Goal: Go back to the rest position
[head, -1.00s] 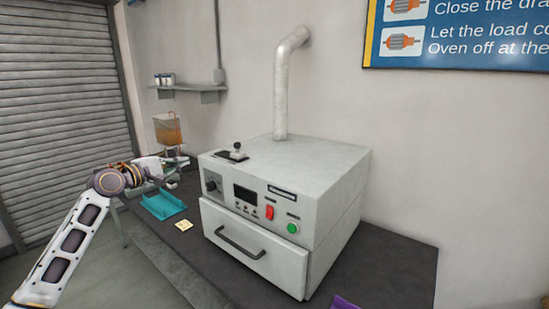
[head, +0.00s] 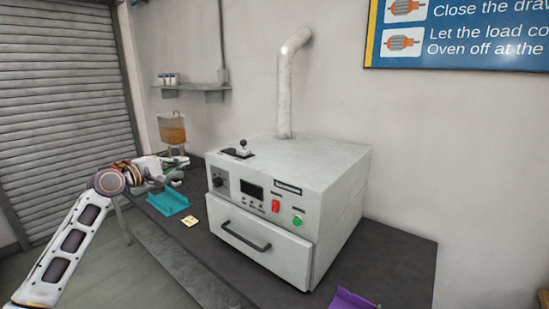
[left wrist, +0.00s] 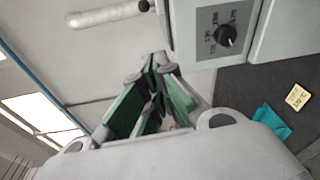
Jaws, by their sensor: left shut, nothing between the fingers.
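My left gripper (head: 176,163) is at the left of the head view, beyond the teal tray and apart from the oven. In the left wrist view its green-padded fingers (left wrist: 155,75) meet at the tips with nothing between them. The grey oven (head: 285,200) stands on the dark bench, its drawer (head: 255,240) shut. Its knob also shows in the left wrist view (left wrist: 226,36). My right gripper is in neither view.
A teal tray (head: 168,203) and a small yellow note (head: 190,221) lie on the bench (head: 390,255) left of the oven. A purple object (head: 350,300) is at the front right. An amber container (head: 172,130) stands behind my left gripper. A wall shelf (head: 195,92) is above.

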